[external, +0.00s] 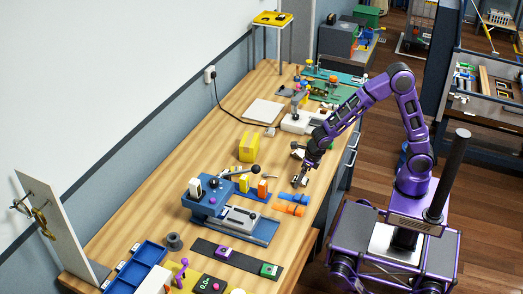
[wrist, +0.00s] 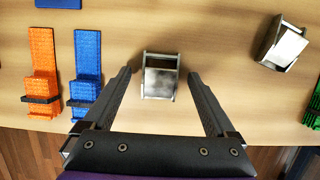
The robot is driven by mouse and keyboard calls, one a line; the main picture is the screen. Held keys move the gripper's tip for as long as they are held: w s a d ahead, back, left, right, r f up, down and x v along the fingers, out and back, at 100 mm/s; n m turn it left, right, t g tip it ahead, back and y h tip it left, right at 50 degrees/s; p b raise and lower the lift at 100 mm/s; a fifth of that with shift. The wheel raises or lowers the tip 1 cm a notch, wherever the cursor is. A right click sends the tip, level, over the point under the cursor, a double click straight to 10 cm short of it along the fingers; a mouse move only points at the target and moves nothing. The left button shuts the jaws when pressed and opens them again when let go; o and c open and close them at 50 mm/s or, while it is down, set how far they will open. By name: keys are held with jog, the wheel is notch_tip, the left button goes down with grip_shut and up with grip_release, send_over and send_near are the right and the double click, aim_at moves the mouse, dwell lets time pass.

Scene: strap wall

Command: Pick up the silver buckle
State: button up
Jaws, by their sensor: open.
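A silver buckle (wrist: 160,75) with a metal frame sits on the wooden table, between and just beyond my gripper's fingertips in the wrist view. It also shows in the external view (external: 298,181), just below my gripper (external: 306,171). My gripper (wrist: 158,73) is open and empty, with one finger to each side of the buckle. I see no finger touching it. A second metal buckle (wrist: 284,43) with a pale face lies tilted to the right, outside the fingers.
Orange (wrist: 42,70) and blue (wrist: 86,68) straps lie left of my gripper, the blue one close to the left finger. A green strap (wrist: 315,108) is at the right edge. In the external view, a blue fixture (external: 228,208) and a yellow box (external: 249,147) stand on the bench.

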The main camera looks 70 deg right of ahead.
grip_shut()
dwell(0.3)
jog(key=shift+r, duration=0.1)
